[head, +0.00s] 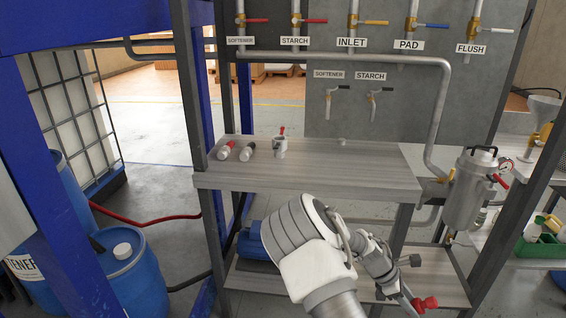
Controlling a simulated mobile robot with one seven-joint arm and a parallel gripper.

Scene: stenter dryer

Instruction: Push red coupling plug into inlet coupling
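My gripper (408,297) is low at the centre right, in front of the bench's lower shelf, pointing down and right. A red fitting (425,303) shows right at its fingertips and may be the red coupling plug; the fingers are too small to tell whether they grip it. I cannot make out which part is the inlet coupling.
The grey bench top (345,165) is mostly clear at its middle and right. A steel filter vessel (470,190) with a gauge stands at its right end. Blue drums (130,275) and a red hose (150,219) are at the left. Dark upright posts frame the bench.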

